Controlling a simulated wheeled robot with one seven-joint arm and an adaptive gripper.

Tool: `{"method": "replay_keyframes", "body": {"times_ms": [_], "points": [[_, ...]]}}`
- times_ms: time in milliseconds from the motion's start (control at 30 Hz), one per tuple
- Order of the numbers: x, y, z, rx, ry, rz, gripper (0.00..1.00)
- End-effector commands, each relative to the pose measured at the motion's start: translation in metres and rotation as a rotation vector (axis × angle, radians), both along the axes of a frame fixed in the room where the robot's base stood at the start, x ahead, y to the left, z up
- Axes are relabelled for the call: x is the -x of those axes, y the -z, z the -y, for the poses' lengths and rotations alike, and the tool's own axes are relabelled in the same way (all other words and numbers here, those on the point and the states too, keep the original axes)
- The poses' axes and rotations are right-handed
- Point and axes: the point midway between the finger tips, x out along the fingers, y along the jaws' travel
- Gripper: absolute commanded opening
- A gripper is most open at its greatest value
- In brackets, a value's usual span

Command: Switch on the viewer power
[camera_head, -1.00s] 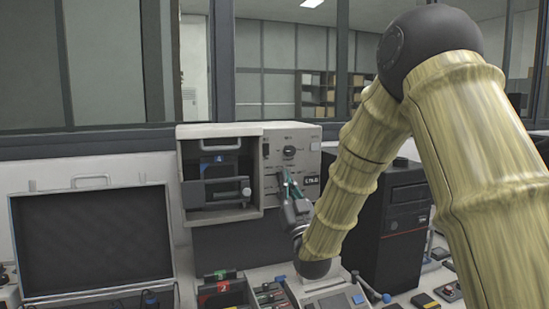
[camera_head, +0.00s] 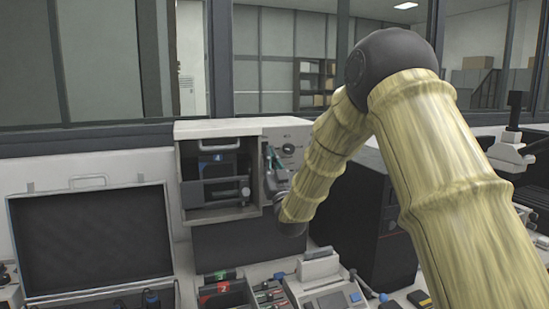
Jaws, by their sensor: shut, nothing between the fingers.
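The press unit (camera_head: 217,131) is a pale grey box with an open bay on its left and a control panel (camera_head: 300,133) on its right. A round dark knob (camera_head: 288,149) shows on the panel. My gripper (camera_head: 269,156) is shut and empty, with its teal-tinted fingers up at the left part of the panel. I cannot tell whether the fingertips touch it. The gripper and arm hide the panel's left and lower parts, and no power switch shows clearly. No part labelled as a viewer can be made out.
An open black case (camera_head: 92,240) stands at the left. Trays with coloured items (camera_head: 222,290) and a small grey device (camera_head: 325,285) lie in front of the press. A black computer tower (camera_head: 372,215) stands right of it, partly behind my arm.

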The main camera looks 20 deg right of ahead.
Motion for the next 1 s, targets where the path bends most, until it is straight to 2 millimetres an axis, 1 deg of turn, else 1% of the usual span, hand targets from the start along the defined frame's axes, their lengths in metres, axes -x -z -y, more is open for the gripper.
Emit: {"method": "replay_keyframes", "body": {"times_ms": [33, 200, 667, 1000], "points": [[-0.004, -0.001, 0.0, 0.0, 0.0, 0.001, 0.0], [-0.01, 0.001, 0.0, 0.0, 0.0, 0.001, 0.0], [-0.012, 0.003, 0.0, -0.001, 0.001, 0.001, 0.0], [-0.021, 0.012, 0.0, -0.001, 0.001, 0.019, 0.0]]}}
